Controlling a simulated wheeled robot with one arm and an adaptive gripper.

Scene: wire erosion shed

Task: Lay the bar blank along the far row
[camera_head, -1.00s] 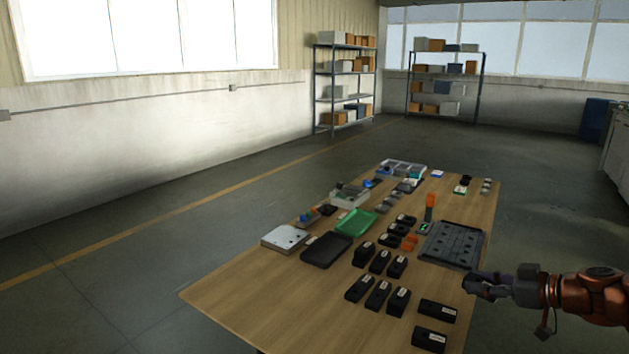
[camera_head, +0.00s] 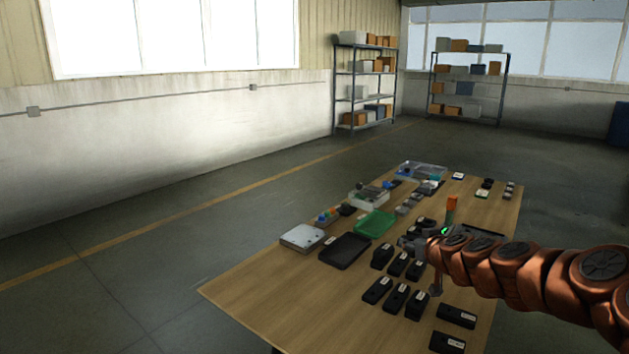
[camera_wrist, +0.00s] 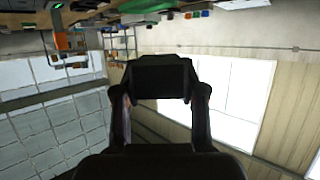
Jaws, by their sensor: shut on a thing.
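My gripper (camera_wrist: 162,95) is shut on a dark block, which I take to be the bar blank (camera_wrist: 162,75); it spans the two fingers in the wrist view. In the head view my gripper (camera_head: 410,243) is above the table, over the black blocks, and the held piece is hard to make out there. Black labelled blocks stand in rows on the table: a nearer row (camera_head: 396,298) and one behind it (camera_head: 399,264). More dark blocks farther back (camera_head: 425,223) are partly hidden by my arm. I cannot tell which row is the far row.
The wooden table (camera_head: 270,300) also carries a black tray (camera_head: 345,251), a green tray (camera_head: 375,223), a pale plate (camera_head: 302,237) and an orange post (camera_head: 451,204). A dark holed tray (camera_head: 483,232) is mostly behind my arm. The table's near left is bare.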

